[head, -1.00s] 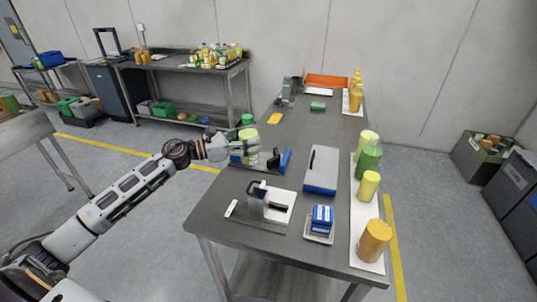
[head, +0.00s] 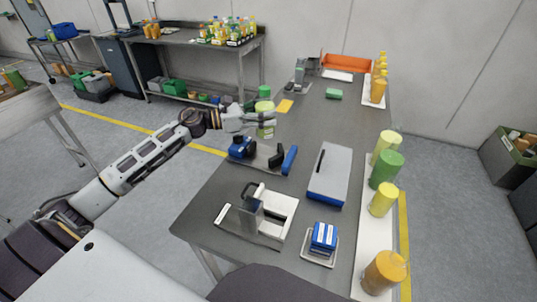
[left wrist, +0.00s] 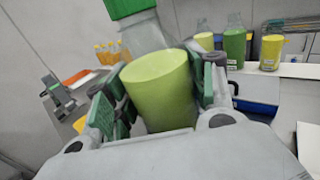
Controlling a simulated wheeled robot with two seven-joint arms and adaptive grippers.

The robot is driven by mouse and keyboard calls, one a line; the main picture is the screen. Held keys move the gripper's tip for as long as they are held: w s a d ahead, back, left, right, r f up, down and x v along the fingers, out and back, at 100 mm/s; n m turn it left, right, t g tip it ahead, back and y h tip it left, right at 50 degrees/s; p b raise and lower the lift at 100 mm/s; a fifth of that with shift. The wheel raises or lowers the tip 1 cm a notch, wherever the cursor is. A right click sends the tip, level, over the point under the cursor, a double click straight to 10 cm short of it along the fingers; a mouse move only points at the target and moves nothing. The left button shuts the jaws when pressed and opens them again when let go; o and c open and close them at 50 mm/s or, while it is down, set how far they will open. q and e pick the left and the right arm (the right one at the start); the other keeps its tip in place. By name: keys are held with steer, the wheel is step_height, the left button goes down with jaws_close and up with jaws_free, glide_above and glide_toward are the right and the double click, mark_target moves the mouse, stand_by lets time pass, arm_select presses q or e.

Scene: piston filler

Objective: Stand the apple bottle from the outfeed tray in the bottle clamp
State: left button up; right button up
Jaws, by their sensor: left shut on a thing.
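The apple bottle (head: 266,131), with pale yellow-green juice and a green cap, is in my left gripper (head: 262,118). It is about upright, above the table's left edge. In the left wrist view the bottle (left wrist: 158,88) sits between both green-padded fingers, its cap cut off by the top edge. What looks like the bottle clamp, a blue fixture (head: 242,147) on a grey plate, stands nearer than the bottle, apart from it and with no bottle in it. The white tray (head: 374,235) on the right holds several bottles, yellow, green and orange. My right gripper is out of view.
A grey box (head: 328,172) lies mid-table. A black-and-grey device on a white base (head: 278,212) and a blue block (head: 323,237) are near the front. A green block (head: 334,94), an orange bin (head: 348,66) and a grey machine (head: 300,75) are farther back.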

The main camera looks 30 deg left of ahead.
arm_select(q)
steer(key=shift+s+r, duration=0.1)
steer(key=shift+r, duration=0.1)
steer(key=shift+f, duration=0.55)
step_height(320, 180, down, 4)
steer(key=shift+f, duration=0.6)
